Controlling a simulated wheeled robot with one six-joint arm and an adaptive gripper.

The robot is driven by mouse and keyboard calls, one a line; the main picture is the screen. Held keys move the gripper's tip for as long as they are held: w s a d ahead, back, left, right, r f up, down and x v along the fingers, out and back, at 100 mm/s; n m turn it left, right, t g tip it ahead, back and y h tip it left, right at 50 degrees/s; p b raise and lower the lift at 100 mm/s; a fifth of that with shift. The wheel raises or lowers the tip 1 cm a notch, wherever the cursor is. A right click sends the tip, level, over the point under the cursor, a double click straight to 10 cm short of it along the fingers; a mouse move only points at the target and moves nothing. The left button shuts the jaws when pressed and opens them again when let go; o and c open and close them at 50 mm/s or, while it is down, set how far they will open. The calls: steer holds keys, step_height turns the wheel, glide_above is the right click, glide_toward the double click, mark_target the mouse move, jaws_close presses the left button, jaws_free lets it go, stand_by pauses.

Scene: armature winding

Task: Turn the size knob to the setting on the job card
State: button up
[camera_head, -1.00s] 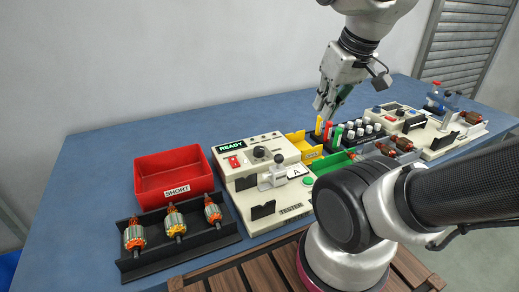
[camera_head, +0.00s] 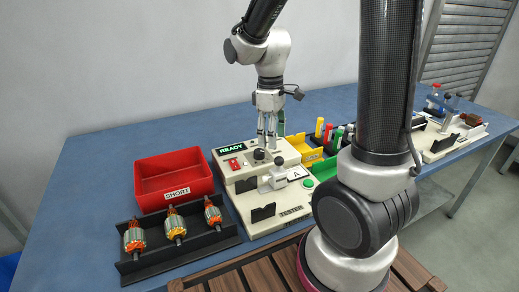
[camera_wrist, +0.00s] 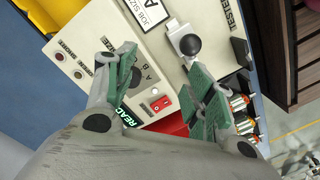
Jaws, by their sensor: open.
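The cream tester (camera_head: 252,205) stands on the bench with its READY display lit. Its dark size knob (camera_head: 258,155) is on the top panel, beneath my gripper (camera_head: 266,137). In the wrist view my gripper (camera_wrist: 160,70) is open and empty, its green-padded fingers apart. The knob (camera_wrist: 135,77) shows beside the left finger, partly hidden by it, with letters A and B near it. I cannot tell whether they touch or where the pointer stands. The job card (camera_wrist: 148,14) reads JOB SIZE with an A; it also shows in the head view (camera_head: 295,173).
A clamp lever with a black ball (camera_wrist: 190,44) and a red switch (camera_wrist: 160,103) lie close to the fingers. A red SHORT bin (camera_head: 172,178) and a black rack (camera_head: 180,240) with three armatures stand left. Yellow and green bins stand right.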

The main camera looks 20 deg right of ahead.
mark_target(259, 151)
steer(key=w+n, duration=0.1)
steer(key=n, duration=0.1)
steer(key=w+n, duration=0.2)
steer(key=w+a+f+n+t, duration=0.1)
steer(key=w, duration=0.1)
steer(key=shift+w+n, duration=0.25)
steer(key=shift+n, duration=0.15)
steer(key=shift+w+n, duration=0.25)
steer(key=shift+n, duration=0.55)
step_height(259, 151, down, 8)
steer(key=shift+w+r, duration=0.1)
steer(key=shift+w, duration=0.05)
steer(key=c, duration=1)
